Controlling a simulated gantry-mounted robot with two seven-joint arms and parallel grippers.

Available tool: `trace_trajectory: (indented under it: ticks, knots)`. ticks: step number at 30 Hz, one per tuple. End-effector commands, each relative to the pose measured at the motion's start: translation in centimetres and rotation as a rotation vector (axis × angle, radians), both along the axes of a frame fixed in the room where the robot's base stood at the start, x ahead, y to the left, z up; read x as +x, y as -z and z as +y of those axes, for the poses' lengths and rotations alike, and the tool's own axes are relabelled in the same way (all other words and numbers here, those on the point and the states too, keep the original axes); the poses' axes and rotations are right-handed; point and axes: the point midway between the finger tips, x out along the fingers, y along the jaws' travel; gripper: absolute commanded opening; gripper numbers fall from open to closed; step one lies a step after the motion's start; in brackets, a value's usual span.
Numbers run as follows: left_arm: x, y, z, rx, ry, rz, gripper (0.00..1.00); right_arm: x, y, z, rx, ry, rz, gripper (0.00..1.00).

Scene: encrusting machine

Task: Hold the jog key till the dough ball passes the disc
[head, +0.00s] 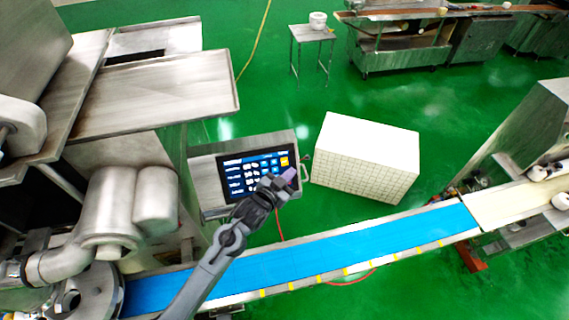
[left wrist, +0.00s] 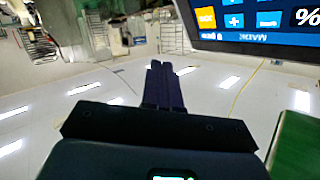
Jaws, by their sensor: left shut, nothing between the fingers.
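The control panel screen (head: 232,170) is lit, with white labels and blue keys. An orange key (head: 285,161) sits at its upper right; it also shows in the left wrist view (left wrist: 205,17). I cannot read which key is the jog key. My left gripper (head: 289,174) is shut and empty, its tip just below the orange key in the head view and covering the screen's lower right corner. In the left wrist view, the closed fingers (left wrist: 160,68) stand apart from the screen in the picture; contact cannot be told. No dough ball or disc can be clearly made out.
A blue conveyor belt (head: 340,247) crosses below the panel. A white block-like box (head: 366,158) stands right of the panel. Steel machinery (head: 150,90) fills the left. White round items (head: 547,173) lie at the far right. Green floor is open behind.

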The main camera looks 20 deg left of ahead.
Motion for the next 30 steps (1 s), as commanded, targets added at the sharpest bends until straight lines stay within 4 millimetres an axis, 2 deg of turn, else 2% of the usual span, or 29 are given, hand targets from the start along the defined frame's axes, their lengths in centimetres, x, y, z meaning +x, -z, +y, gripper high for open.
trace_trajectory:
  ticks: [1,11,19,30]
  knots:
    - [0.5,0.7,0.3,0.001,0.0,-0.002,0.0,0.0,1.0,0.0,0.0,0.0,0.0,0.57]
    - [3.2,2.8,2.3,0.0,0.0,-0.002,0.0,0.0,4.4,0.1,0.005,0.004,0.0,0.57]
    - [4.6,3.5,3.3,0.0,-0.001,-0.001,0.0,0.0,5.2,0.2,0.011,0.007,0.001,0.57]
    - [5.0,3.6,3.5,-0.001,0.0,-0.001,0.0,0.0,5.4,0.3,0.011,0.008,0.0,0.57]
